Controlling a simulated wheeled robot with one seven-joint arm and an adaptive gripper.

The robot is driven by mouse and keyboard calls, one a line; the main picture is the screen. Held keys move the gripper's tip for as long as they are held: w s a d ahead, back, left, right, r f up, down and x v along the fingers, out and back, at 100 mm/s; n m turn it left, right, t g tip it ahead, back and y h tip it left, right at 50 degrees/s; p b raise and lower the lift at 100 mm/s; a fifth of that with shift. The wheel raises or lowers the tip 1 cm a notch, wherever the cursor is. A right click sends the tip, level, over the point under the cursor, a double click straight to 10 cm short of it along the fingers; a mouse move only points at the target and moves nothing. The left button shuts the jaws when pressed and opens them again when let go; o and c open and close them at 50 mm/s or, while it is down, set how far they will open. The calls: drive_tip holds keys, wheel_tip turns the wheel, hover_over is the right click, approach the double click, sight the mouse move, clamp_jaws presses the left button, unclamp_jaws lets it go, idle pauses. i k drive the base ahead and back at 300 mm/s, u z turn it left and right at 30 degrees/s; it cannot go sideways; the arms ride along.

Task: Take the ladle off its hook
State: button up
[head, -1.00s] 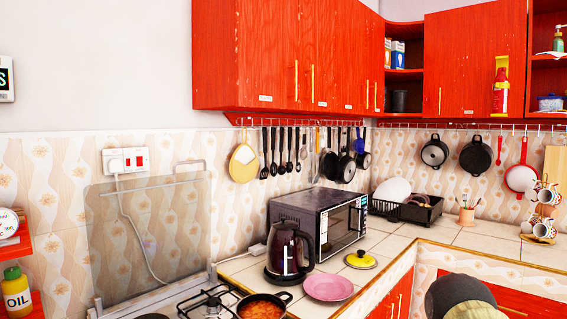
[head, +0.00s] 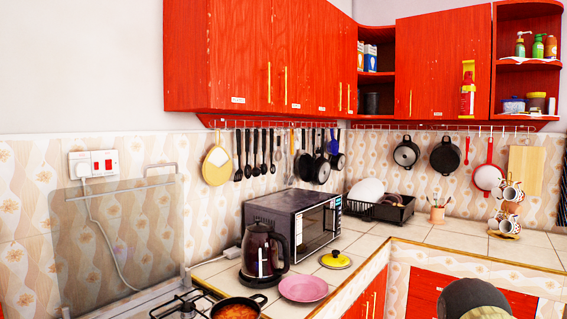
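Several black long-handled utensils (head: 256,153) hang in a row from the wire rail (head: 270,124) under the left red cabinets. Their heads are small in the head view, and I cannot tell surely which is the ladle. A red long-handled utensil (head: 467,150) hangs on the back-wall rail (head: 440,127) between a black pan (head: 445,156) and a red-rimmed pan (head: 488,177). My gripper is not in view. A dark rounded shape at the bottom right edge looks like part of my arm, well apart from both rails.
Below the left rail stand a microwave (head: 290,222) and a dark kettle (head: 262,252). A pot (head: 238,307) sits on the stove.

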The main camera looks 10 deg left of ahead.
sight(256, 172)
drive_tip(key=z, duration=1.35)
drive_tip(key=i, duration=3.85)
drive_tip(key=u, duration=3.35)
